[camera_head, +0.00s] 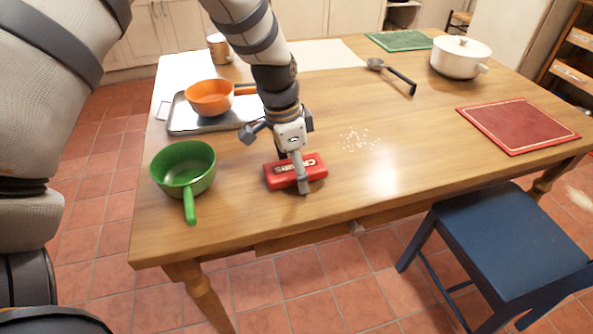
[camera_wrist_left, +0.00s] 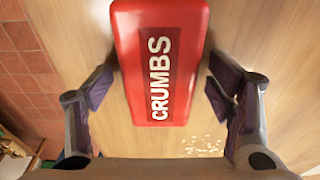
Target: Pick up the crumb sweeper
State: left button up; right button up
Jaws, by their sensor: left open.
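The crumb sweeper (camera_head: 316,166) is a red block with "CRUMBS" on a dark label, lying on the wooden table (camera_head: 400,130). My left gripper (camera_head: 292,172) is over it in the head view and hides part of its middle. In the left wrist view the crumb sweeper (camera_wrist_left: 160,60) lies between the two spread fingers of my left gripper (camera_wrist_left: 163,90). A gap shows on each side, so the gripper is open and holds nothing. My right gripper is not in view.
White crumbs (camera_head: 358,140) lie right of the sweeper. A green pan (camera_head: 183,170) stands at left, an orange pan (camera_head: 210,97) on a tray (camera_head: 180,122) behind it. A ladle (camera_head: 392,74), white pot (camera_head: 460,57) and red mat (camera_head: 518,125) are farther right. A blue chair (camera_head: 515,240) stands in front.

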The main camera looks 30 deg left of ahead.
pick_arm(q)
jog(key=shift+r, duration=0.15)
jog(key=c, duration=1.3)
jog(key=shift+r, duration=0.3)
notch_tip(320, 180, up, 3)
jog(key=shift+d+r+p, duration=0.1)
jog(key=shift+r+p, duration=0.05)
jog(key=shift+p, duration=0.15)
jog(key=s+d+r+p, duration=0.2)
jog(key=s+d+r, duration=0.6)
jog(key=d, duration=0.3)
jog(key=shift+s+r, duration=0.25)
jog(key=shift+r, duration=0.3)
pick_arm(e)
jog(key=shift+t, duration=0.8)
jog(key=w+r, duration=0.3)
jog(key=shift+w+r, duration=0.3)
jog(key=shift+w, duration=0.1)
